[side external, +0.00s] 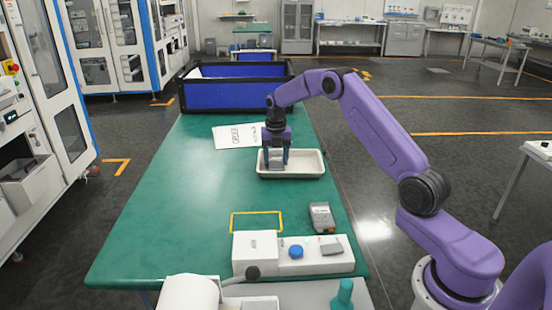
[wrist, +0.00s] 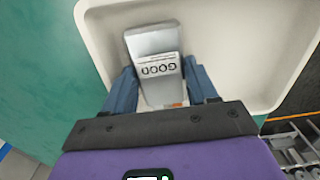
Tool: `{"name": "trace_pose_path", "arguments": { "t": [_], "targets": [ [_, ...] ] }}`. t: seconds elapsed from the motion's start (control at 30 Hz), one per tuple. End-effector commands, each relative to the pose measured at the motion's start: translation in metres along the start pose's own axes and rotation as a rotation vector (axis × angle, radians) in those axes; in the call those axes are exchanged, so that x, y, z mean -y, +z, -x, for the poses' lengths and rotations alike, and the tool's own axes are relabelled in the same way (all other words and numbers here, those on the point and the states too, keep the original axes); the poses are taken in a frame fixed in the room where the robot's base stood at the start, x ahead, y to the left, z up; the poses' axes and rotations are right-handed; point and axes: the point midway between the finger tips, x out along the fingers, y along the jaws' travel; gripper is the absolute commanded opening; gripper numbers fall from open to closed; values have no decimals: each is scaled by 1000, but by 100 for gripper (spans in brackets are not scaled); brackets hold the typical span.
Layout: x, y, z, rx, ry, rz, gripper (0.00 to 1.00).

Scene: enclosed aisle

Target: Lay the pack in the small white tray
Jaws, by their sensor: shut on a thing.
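In the side external view my gripper (side external: 276,163) points down into the left part of the white tray (side external: 308,174). The pack is hard to make out there between the fingers. I cannot tell whether it touches the tray floor.
A blue bin with a black rim (side external: 236,97) stands at the table's far end. White printed sheets (side external: 232,136) lie left of the tray. A yellow outline (side external: 256,213), a grey handheld device (side external: 320,216) and a white control box (side external: 255,256) are nearer. The green table's left side is clear.

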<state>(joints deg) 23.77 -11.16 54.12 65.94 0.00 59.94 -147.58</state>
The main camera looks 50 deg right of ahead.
Motion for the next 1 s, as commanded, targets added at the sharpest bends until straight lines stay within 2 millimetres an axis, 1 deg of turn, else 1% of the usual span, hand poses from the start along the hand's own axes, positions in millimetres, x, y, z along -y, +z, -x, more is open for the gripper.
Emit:
{"name": "trace_pose_path", "arguments": {
  "t": [0.17,0.2,0.5,0.63,0.77,1.0],
  "targets": [
    [0,0,-3,0,0,0,20],
    [0,0,-3,1,0,0,67],
    [0,0,-2,0,0,0,68],
    [0,0,5,1,1,0,68],
    [-1,1,24,5,3,0,68],
    [-1,1,72,5,3,1,68]
  ]
}}
